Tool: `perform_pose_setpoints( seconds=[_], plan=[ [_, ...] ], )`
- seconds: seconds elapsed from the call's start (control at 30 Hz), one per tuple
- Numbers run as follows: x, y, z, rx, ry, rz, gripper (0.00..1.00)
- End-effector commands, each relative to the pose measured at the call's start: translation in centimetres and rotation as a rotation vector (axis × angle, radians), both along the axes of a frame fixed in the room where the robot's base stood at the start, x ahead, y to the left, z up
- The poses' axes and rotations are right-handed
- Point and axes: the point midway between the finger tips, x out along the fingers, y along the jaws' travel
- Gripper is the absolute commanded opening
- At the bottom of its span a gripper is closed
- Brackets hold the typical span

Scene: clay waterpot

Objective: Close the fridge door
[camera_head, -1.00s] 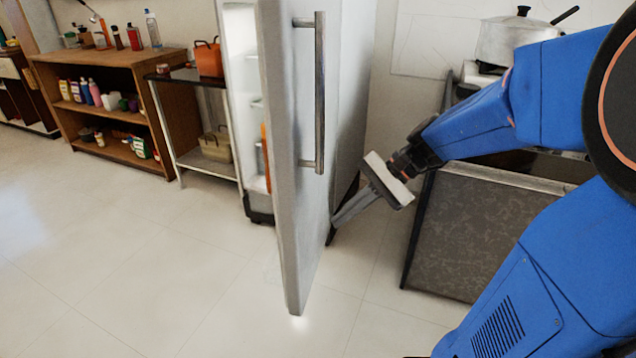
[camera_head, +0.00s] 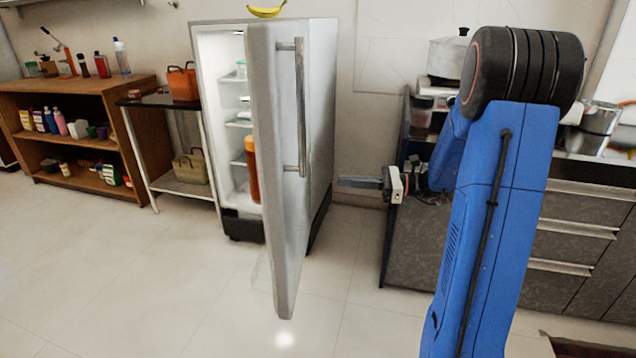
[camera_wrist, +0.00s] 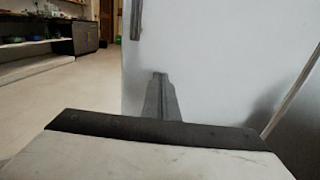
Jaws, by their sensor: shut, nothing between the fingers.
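The fridge (camera_head: 322,115) stands against the back wall, its lit inside showing to the left of the door. The fridge door (camera_head: 272,190) is wide open and juts toward me, with a long vertical handle (camera_head: 301,108) on its right-hand face. My gripper (camera_head: 345,182) is shut and empty, to the right of the door and handle, pointing left. In the wrist view my shut fingers (camera_wrist: 159,95) point at the pale door face (camera_wrist: 215,60), with the lower end of the handle (camera_wrist: 136,20) up and to the left. I cannot tell whether the fingertips touch the door.
A dark counter (camera_head: 425,245) with drawers stands right of my gripper, with a pot (camera_head: 447,58) on top. A small side table (camera_head: 180,187) and wooden shelf (camera_head: 70,92) stand left of the fridge. Bananas (camera_head: 266,11) lie on the fridge top. The floor in front is clear.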

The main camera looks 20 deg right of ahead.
Motion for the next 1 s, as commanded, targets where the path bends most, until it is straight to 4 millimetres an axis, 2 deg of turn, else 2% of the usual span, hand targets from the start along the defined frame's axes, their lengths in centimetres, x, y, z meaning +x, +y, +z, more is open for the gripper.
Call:
perform_pose_setpoints(
  seconds=[0.7,1.0],
  plan=[
    [4.4,9.1,0.0,-0.002,0.000,0.007,0.00],
    [5.9,11.8,0.0,-0.003,0.000,0.004,0.00]
  ],
)
